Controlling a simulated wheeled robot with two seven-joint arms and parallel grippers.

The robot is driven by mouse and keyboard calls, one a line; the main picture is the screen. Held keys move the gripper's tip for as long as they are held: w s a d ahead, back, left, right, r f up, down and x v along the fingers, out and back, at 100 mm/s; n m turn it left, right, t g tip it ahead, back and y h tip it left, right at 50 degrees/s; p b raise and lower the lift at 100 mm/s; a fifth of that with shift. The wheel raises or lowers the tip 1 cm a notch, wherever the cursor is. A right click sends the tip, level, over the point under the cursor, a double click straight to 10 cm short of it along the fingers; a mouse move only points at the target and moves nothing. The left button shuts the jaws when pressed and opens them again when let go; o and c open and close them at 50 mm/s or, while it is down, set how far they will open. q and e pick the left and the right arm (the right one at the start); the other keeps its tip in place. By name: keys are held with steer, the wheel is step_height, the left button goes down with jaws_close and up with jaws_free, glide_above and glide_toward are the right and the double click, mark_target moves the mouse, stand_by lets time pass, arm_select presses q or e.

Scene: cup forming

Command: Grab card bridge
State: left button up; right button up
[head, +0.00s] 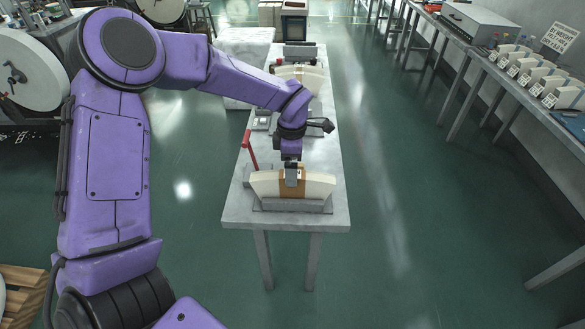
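A curved row of cream cards (321,187) sits in a low grey holder (290,206) at the near end of the narrow table. A brown section (293,195), which may be the card bridge, is in the middle of the row. My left gripper (291,181) points straight down at the top of this brown section. Its fingertips are at or touching the upper edge. They are too small to tell whether they are open or closed on it. My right gripper is not in view.
The narrow grey table (334,211) carries a red lever (249,147) left of the gripper and a second cream card row (300,74) farther back. A right-hand bench holds several labelled card blocks (530,77). The green floor (400,200) between is clear.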

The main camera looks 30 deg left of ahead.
arm_select(q)
steer(key=shift+f, duration=0.65)
steer(key=c, duration=1.1)
steer(key=shift+c, duration=0.5)
steer(key=shift+d+r, duration=0.1)
